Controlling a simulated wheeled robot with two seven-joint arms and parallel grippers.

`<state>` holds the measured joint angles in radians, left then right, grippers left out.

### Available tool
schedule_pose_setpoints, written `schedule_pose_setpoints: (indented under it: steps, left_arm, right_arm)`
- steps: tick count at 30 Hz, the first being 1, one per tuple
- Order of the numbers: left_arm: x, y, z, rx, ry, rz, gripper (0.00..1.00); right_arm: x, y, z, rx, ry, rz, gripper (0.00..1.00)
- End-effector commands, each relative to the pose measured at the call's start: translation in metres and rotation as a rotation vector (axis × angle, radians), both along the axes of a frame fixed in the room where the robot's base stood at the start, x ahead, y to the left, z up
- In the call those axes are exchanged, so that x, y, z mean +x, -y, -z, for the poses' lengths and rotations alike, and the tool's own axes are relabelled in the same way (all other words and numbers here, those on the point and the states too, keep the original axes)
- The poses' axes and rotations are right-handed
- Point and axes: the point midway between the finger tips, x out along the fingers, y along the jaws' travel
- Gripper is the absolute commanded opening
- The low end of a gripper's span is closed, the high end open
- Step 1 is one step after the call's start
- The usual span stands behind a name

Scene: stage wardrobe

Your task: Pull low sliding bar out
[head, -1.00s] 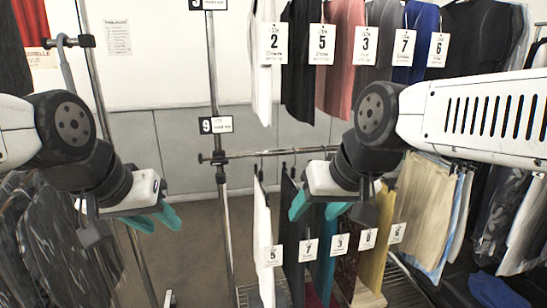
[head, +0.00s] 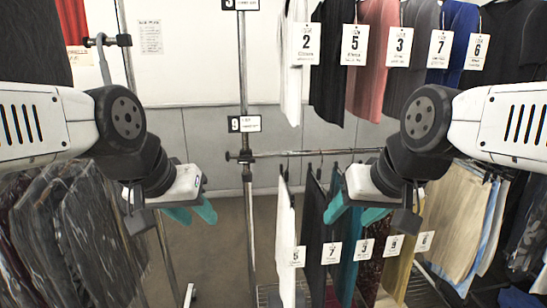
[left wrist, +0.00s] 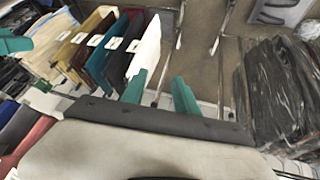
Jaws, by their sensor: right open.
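The low sliding bar (head: 300,153) is a thin grey horizontal tube in the head view. It runs from a dark clamp on the upright post toward my right arm, with garments hanging below it. My left gripper (head: 192,213) has teal fingers apart and empty, left of the post and lower in the picture than the bar. Its spread fingers also show in the left wrist view (left wrist: 160,92). My right gripper (head: 354,213) is open in front of the hanging garments, lower in the picture than the bar. Neither gripper visibly touches the bar. The bar's right end is hidden behind my right arm.
Numbered garments hang on an upper row (head: 375,60) and beneath the low bar (head: 340,230). The upright post (head: 248,205) carries a "9" sign (head: 244,124). Plastic-covered dark clothes (head: 75,235) hang at left. Bare floor (head: 215,260) shows between the racks.

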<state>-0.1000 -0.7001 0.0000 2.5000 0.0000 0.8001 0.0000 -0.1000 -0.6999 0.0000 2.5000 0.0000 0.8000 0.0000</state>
Motion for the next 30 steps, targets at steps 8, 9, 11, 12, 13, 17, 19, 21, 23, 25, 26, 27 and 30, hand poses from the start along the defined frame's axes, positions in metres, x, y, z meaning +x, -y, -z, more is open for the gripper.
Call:
schedule_pose_setpoints:
  steps: [8,9,11,12,13,17,19,21,23,25,26,27,30]
  left_arm:
    - [0.0,0.0,0.0,0.0,0.0,0.0,0.36]
    - [0.0,0.0,0.0,0.0,0.0,0.0,0.36]
    - [0.0,0.0,0.0,0.0,0.0,0.0,0.36]
    - [0.0,0.0,0.0,0.0,0.0,0.0,0.36]
    - [0.0,0.0,0.0,0.0,0.0,0.0,0.4]
    - [0.013,-0.002,-0.001,0.015,0.022,0.012,0.41]
    - [0.034,-0.006,-0.003,0.042,0.063,0.036,0.41]
    - [0.068,-0.012,-0.005,0.092,0.128,0.075,0.41]
    - [0.103,-0.018,-0.007,0.152,0.199,0.118,0.41]
    - [0.146,-0.027,-0.008,0.235,0.289,0.174,0.41]
    - [0.165,-0.03,-0.008,0.271,0.328,0.197,0.41]
    - [0.188,-0.035,-0.008,0.324,0.379,0.23,0.41]
    - [0.243,-0.045,-0.004,0.463,0.502,0.31,0.41]
  right_arm:
    - [0.0,0.0,0.0,0.0,0.0,0.0,0.58]
    - [0.0,0.0,0.0,0.0,0.0,0.0,0.58]
    - [0.0,0.0,0.0,0.0,0.0,0.0,0.58]
    - [0.0,0.0,0.0,0.0,0.0,0.0,0.58]
    - [0.0,0.0,0.0,0.0,0.0,0.0,0.58]
    - [0.0,0.0,0.0,0.0,0.0,0.0,0.58]
    - [0.0,0.0,0.0,0.0,0.0,0.0,0.58]
    - [0.0,0.0,0.0,0.0,0.0,0.0,0.58]
    - [0.0,0.0,0.0,0.0,0.0,0.0,0.58]
    - [0.0,0.0,0.0,0.0,0.0,0.0,0.58]
    - [0.0,0.0,0.0,0.0,0.0,0.0,0.58]
    - [0.0,0.0,0.0,0.0,0.0,0.0,0.58]
    - [0.0,0.0,0.0,0.0,0.0,0.0,0.58]
